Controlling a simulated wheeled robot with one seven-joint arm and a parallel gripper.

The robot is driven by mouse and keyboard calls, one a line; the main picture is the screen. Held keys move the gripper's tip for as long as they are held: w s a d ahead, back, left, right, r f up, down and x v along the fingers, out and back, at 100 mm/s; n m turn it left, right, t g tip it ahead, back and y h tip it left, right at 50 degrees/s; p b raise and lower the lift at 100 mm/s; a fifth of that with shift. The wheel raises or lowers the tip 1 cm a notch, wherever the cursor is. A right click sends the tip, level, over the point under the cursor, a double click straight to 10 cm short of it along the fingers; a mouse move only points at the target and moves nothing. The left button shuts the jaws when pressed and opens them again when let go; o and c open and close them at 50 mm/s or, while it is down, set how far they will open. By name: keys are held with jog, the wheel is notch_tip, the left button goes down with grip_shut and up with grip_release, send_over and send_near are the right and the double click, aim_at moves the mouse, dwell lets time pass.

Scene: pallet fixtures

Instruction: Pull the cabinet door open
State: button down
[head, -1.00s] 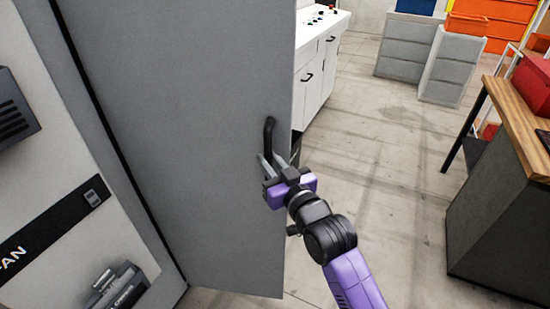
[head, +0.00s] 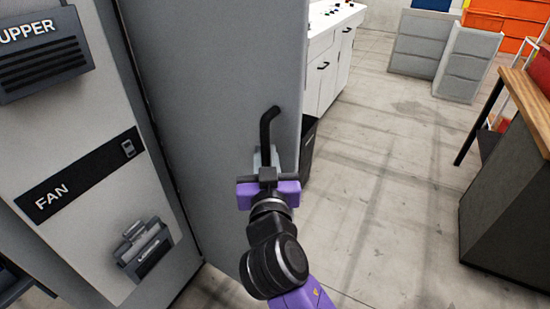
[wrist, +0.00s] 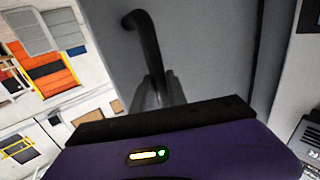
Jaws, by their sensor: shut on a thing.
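The cabinet door (head: 205,110) is a tall flat grey panel, standing out at an angle beside the cabinet's front panel. A dark gap runs along its left edge in the head view. Its black bar handle (head: 267,122) is near the right edge. My gripper (head: 266,156) is shut on the lower part of the handle, seen from behind. In the wrist view the upper, bent end of the handle (wrist: 140,22) shows above my gripper (wrist: 157,90), and the door (wrist: 212,50) fills the middle. The handle's lower end is hidden by my gripper.
The cabinet's front panel (head: 100,165) carries a FAN label and switch boxes at left. A white cabinet with black handles (head: 318,85) stands behind the door. A dark bench with a wooden top (head: 505,200) is at right. Open concrete floor (head: 385,190) lies between.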

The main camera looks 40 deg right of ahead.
jog(key=shift+w+a+r+b, duration=0.1)
jog(key=shift+a+b, duration=0.05)
jog(key=shift+a, duration=0.5)
jog(key=shift+w+a+b, duration=0.1)
jog(key=shift+a+b, duration=0.05)
jog(key=shift+a, duration=0.45)
jog(key=c, duration=1.3)
grip_release()
jog(key=shift+w, duration=0.1)
jog(key=shift+d, duration=0.15)
jog(key=shift+s, duration=0.2)
jog(key=b+v, duration=0.1)
jog(key=v, duration=0.6)
jog(key=shift+s+a+b, duration=0.15)
jog(key=shift+a+b, duration=0.15)
jog(key=shift+b, duration=0.1)
